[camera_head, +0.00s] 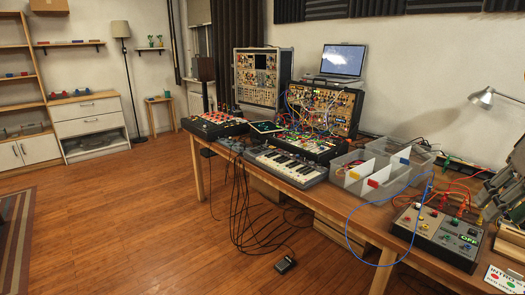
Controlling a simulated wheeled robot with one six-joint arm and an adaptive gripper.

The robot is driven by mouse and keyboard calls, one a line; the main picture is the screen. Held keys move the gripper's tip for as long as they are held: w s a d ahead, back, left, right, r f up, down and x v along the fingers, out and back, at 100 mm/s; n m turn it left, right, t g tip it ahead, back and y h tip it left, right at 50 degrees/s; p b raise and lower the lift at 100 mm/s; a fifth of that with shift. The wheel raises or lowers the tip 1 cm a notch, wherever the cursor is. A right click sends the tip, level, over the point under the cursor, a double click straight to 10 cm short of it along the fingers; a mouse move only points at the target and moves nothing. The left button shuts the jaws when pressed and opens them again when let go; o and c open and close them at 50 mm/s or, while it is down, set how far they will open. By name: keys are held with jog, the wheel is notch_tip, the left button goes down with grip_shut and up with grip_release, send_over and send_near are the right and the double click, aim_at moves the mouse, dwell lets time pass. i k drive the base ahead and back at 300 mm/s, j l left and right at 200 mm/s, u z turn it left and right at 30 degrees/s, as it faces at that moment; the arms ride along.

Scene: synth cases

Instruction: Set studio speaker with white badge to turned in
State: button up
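No second speaker can be made out. My gripper (487,203) shows in grey at the right edge, partly cut off by the frame, near the grey switch box. It is far from the speaker. Its fingers overlap in view, so I cannot tell whether they are open or shut.
The long wooden table (373,222) carries synth cases (262,76), a laptop (343,61), a keyboard (287,165), clear bins (376,181) and a switch box (440,232). Cables hang below its front edge around a floor pedal (285,264). The wooden floor at left is mostly clear.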

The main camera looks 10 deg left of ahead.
aim_at(202, 70)
jog(key=i+j+u, duration=1.25)
jog(key=i+u, duration=0.3)
jog(key=i, duration=4.25)
jog(key=i+z, duration=0.25)
jog(key=i, duration=0.2)
jog(key=i+z, duration=0.3)
jog(key=i, duration=0.15)
jog(key=i+j+z, duration=0.25)
jog(key=i, duration=0.15)
jog(key=i+j+z, duration=0.25)
jog(key=i, duration=0.15)
jog(key=i+l+z, duration=0.15)
jog(key=i+z, duration=0.5)
jog(key=i, duration=0.15)
jog(key=i+z, duration=0.35)
jog(key=i+l, duration=0.15)
jog(key=i, duration=0.45)
jog(key=i+l, duration=0.1)
jog(key=i, duration=0.5)
jog(key=i+l+u, duration=0.1)
jog(key=i, duration=0.5)
jog(key=k+l, duration=0.1)
jog(key=k+u, duration=0.05)
